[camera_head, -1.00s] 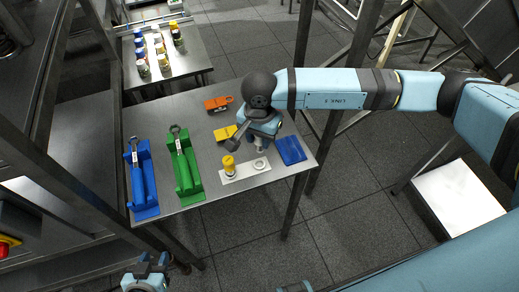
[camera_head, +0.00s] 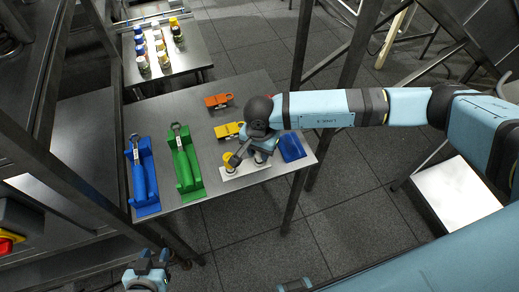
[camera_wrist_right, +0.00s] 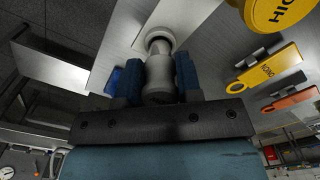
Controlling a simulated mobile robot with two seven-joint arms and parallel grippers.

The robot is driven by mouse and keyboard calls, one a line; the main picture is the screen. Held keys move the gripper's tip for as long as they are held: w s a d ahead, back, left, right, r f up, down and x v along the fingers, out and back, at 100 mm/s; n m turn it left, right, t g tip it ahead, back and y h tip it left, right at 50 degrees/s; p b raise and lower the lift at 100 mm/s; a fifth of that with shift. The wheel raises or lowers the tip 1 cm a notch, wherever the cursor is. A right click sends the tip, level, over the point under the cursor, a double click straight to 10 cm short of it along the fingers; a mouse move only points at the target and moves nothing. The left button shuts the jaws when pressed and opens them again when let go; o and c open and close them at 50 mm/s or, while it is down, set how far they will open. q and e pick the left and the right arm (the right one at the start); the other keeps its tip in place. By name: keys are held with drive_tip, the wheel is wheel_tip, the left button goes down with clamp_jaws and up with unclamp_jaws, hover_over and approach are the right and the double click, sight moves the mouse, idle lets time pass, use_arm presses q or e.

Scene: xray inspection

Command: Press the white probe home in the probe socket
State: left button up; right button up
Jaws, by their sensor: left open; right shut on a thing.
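The white probe (camera_wrist_right: 158,75) is held between the blue fingers of my right gripper (camera_wrist_right: 166,80) in the right wrist view. Its far end meets the round pale rim of the probe socket (camera_wrist_right: 159,38) on the white plate (camera_wrist_right: 183,14); I cannot tell how deep it sits. In the head view my right gripper (camera_head: 262,158) is over the right part of the plate (camera_head: 240,173) and hides the socket and probe. My left gripper (camera_head: 147,276) is open and empty at the bottom, off the table.
A yellow-capped piece (camera_head: 229,161) stands on the plate's left part, close to my right wrist. A blue tray (camera_head: 292,148) lies to the right. Yellow (camera_head: 226,130) and orange (camera_head: 218,100) tags lie behind; green (camera_head: 185,172) and blue (camera_head: 143,180) holders stand left.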

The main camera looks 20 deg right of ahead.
drive_tip(key=o, duration=1)
drive_tip(key=shift+f, duration=0.1)
